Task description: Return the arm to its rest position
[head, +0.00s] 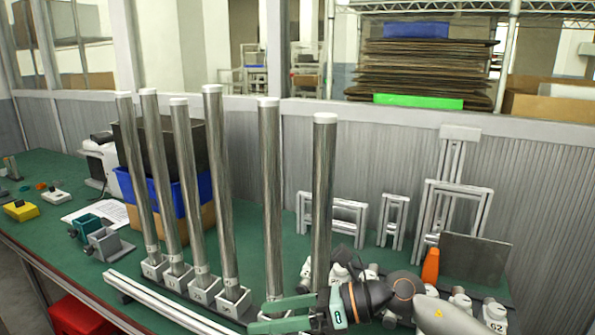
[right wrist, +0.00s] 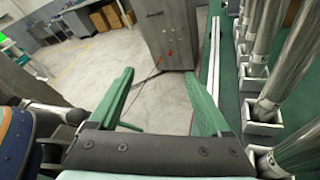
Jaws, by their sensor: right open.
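My right gripper (head: 262,317) is low at the front of the bench in the head view, its green fingers pointing left. It is open. In the right wrist view, nothing is between its fingers (right wrist: 160,77). Several tall silver film reels (head: 222,190) stand in a row, leaning slightly, in white square holders (head: 233,301). The rightmost reel (head: 322,190) rises behind my right gripper, which hides its foot. In the right wrist view the reels (right wrist: 292,70) stand to the right of the fingers, apart from them. My left gripper is not in view.
A long white rail (head: 165,305) runs along the bench in front of the holders. Blue bins (head: 190,190), white frames (head: 335,215) and an orange bottle (head: 431,266) stand behind. A grey cabinet (right wrist: 165,35) stands beyond my fingers; the floor left of it is open.

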